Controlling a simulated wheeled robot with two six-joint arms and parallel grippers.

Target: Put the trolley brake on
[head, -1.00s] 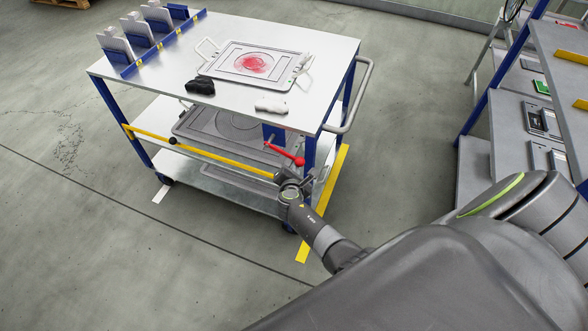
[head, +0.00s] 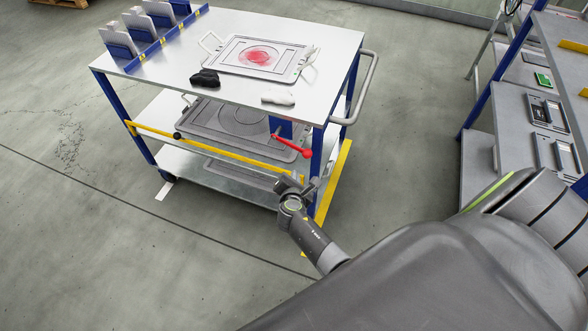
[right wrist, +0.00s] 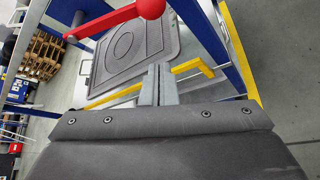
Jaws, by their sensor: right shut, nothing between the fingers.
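The trolley (head: 340,52) has a white top, blue posts and lower shelves. A red lever (head: 292,145) with a round red knob sits under its top at the near right post, slanting down to the right. My right gripper (head: 308,184) is below the red knob near that post, shut and empty, apart from the lever. In the right wrist view the shut fingers (right wrist: 158,85) point toward the trolley, with the red lever (right wrist: 118,19) above them, not touching. My left gripper is not in view.
A yellow bar (head: 225,153) with a black knob runs along the trolley's near side. A tray with a red patch (head: 232,66), a black item (head: 205,77) and a white item (head: 278,98) lie on top. A grey shelf rack (head: 508,110) stands at right. Floor in front is clear.

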